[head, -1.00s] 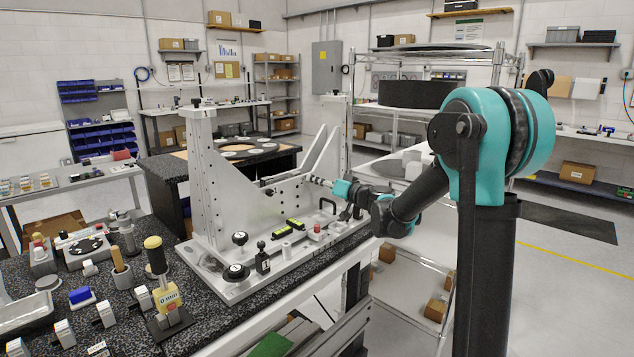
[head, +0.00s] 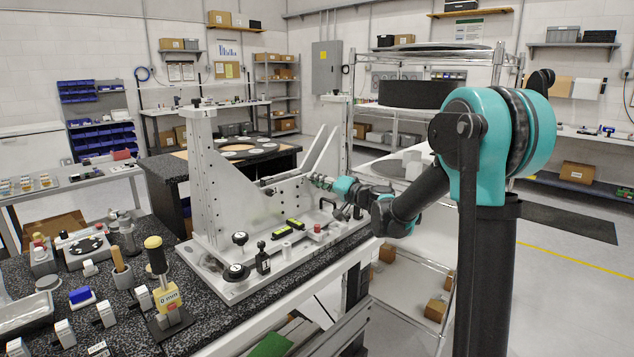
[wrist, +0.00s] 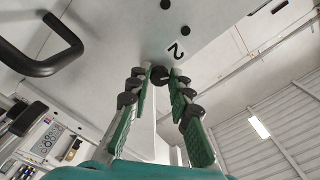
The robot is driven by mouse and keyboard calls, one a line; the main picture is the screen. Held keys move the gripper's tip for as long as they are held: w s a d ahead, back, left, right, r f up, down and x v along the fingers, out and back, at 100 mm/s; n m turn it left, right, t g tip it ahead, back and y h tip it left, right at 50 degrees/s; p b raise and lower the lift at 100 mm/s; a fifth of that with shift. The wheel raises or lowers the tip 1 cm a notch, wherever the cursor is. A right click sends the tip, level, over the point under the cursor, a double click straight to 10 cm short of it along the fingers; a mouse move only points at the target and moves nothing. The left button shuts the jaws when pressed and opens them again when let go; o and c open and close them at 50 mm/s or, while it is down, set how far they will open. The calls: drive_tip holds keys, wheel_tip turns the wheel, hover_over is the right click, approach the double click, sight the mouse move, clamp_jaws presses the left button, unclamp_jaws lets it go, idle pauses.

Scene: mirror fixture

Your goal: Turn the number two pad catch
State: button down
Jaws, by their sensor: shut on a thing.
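The number two pad catch shows in the wrist view as a small dark round knob (wrist: 160,76) beside a white label with a black 2 (wrist: 178,50). My gripper (wrist: 164,74) has its two green-padded fingers on either side of this knob and is shut on it. In the head view my gripper (head: 317,180) is at the right end of the grey metal fixture (head: 205,170), at its upright plate. The catch is too small and covered to make out there.
A black bar handle (wrist: 40,55) stands out at the left of the wrist view. On the fixture base are black knobs (head: 237,271) and yellow-black pieces (head: 295,224). The speckled bench (head: 100,325) holds several small tools at the left.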

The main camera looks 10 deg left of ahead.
drive_tip(key=m, duration=1.1)
drive_tip(key=shift+m, duration=0.6)
drive_tip(key=c, duration=1.4)
unclamp_jaws()
drive_tip(key=shift+o, duration=0.2)
drive_tip(key=v, duration=1.2)
drive_tip(key=shift+s, duration=0.15)
